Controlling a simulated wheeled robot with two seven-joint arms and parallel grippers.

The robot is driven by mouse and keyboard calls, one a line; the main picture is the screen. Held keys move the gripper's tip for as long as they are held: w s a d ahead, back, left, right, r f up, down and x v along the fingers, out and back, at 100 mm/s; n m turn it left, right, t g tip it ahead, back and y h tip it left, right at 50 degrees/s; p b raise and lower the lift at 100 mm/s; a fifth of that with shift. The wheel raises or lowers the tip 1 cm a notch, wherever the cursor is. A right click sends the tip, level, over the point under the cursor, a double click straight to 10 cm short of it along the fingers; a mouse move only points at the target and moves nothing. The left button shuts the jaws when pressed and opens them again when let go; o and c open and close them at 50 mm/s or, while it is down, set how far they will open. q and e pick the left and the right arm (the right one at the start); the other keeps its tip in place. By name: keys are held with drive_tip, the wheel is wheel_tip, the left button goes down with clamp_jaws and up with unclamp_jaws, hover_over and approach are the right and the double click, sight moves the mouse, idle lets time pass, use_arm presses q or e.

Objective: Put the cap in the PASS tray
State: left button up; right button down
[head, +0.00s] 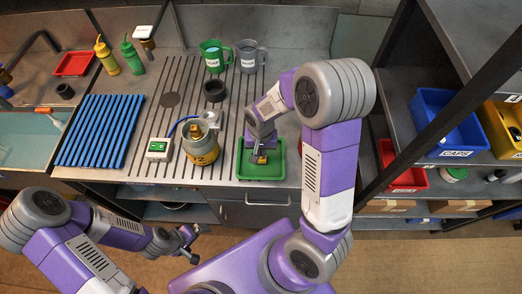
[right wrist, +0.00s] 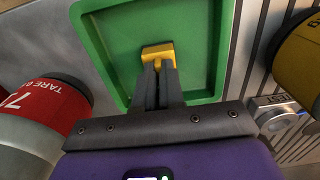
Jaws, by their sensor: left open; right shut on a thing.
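The cap (right wrist: 158,51) is a small yellow piece between the fingertips of my right gripper (right wrist: 158,68). In the head view my right gripper (head: 262,153) is shut on it, over the green tray (head: 262,175). The tray's rim also shows in the right wrist view (right wrist: 84,30). The cap appears within the tray's outline; I cannot tell whether it touches the floor. No PASS lettering is readable on the tray. My left gripper (head: 186,240) is open and empty, low in front of the counter.
A yellow pot (head: 200,146) and a small white-green device (head: 158,149) stand left of the tray. A black ring (head: 214,91) and two mugs, green (head: 211,58) and grey (head: 248,58), stand behind. A shelf with a blue CAPS bin (head: 440,125) stands right.

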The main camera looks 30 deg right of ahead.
drive_tip(key=shift+f, duration=0.2)
drive_tip(key=c, duration=1.2)
unclamp_jaws()
drive_tip(key=shift+c, duration=0.2)
drive_tip(key=shift+r, duration=0.15)
drive_tip(key=shift+r, duration=0.25)
wheel_tip(320, 180, up, 12)
drive_tip(key=p, duration=0.2)
drive_tip(key=shift+f+p, duration=0.15)
drive_tip(key=shift+p, duration=0.15)
